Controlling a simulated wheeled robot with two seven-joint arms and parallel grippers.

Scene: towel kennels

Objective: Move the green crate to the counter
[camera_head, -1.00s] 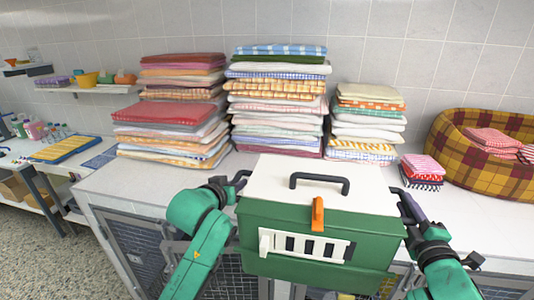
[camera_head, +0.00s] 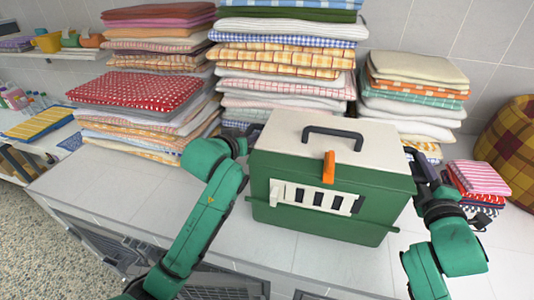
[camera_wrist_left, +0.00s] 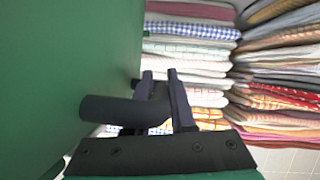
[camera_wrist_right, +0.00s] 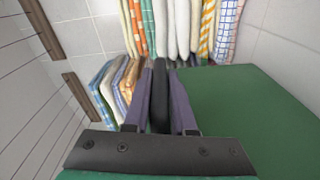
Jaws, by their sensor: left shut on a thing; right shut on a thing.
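The green crate (camera_head: 325,216) has a white lid with a black handle, an orange latch and a white barred front. It is upright, over the tiled counter (camera_head: 130,185) in front of the towel stacks; I cannot tell whether its base touches the top. My left gripper (camera_head: 246,134) is shut on a dark side handle at the crate's left; the handle shows in the left wrist view (camera_wrist_left: 108,111). My right gripper (camera_head: 412,158) is at the crate's right side, shut on a dark side handle (camera_wrist_right: 160,98) in the right wrist view.
Tall towel stacks (camera_head: 285,60) stand close behind the crate, with a shorter stack (camera_head: 415,90) behind right. Small folded cloths (camera_head: 478,180) lie right of my right gripper, near a plaid basket (camera_head: 510,145). The counter is clear at the left. Wire kennel doors (camera_head: 215,285) are below.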

